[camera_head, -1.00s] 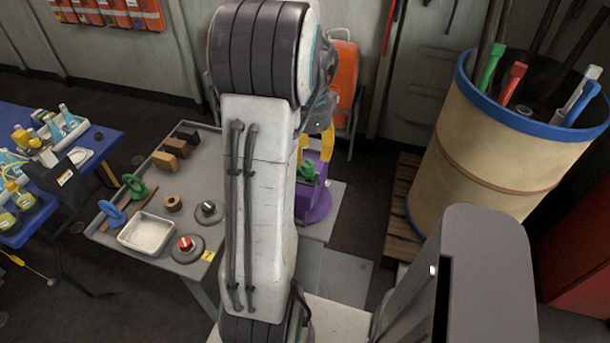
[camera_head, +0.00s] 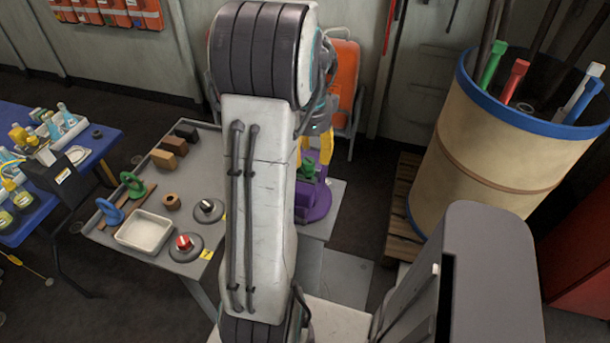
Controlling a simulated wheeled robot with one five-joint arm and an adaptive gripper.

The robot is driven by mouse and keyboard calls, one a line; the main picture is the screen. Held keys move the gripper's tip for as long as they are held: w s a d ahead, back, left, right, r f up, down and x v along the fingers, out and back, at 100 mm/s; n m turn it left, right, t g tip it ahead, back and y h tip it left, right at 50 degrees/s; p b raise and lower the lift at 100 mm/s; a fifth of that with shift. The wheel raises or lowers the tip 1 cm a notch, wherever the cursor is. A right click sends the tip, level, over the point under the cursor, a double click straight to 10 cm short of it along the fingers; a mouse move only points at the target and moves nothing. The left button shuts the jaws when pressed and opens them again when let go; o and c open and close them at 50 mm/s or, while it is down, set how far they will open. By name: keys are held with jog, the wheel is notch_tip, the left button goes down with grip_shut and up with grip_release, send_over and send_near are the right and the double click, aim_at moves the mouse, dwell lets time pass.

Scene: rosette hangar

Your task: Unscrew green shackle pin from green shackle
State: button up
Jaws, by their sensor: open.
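A green shackle (camera_head: 308,169) sits on a purple holder (camera_head: 318,205), just right of my arm's white link. The link hides the left part of the holder. The shackle is small in view, and I cannot tell its pin apart from its body. My gripper (camera_head: 315,157) has yellow fingers, spread apart just above and around the top of the green shackle. I cannot tell whether they touch it. The gripper is open, with nothing visibly held.
A grey table (camera_head: 205,160) at left carries a green ring (camera_head: 132,185), a blue ring (camera_head: 110,212), a white tray (camera_head: 145,231), blocks and round knobs. A large tan drum (camera_head: 500,165) with tools stands at right on a pallet. An orange case (camera_head: 345,75) stands behind the gripper.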

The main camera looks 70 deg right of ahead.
aim_at(308, 170)
jog(key=shift+f, duration=0.35)
jog(key=shift+f+b, duration=0.85)
grip_shut()
dwell(0.4)
jog(key=n, duration=0.5)
jog(key=shift+n, duration=0.3)
jog(key=n, duration=0.4)
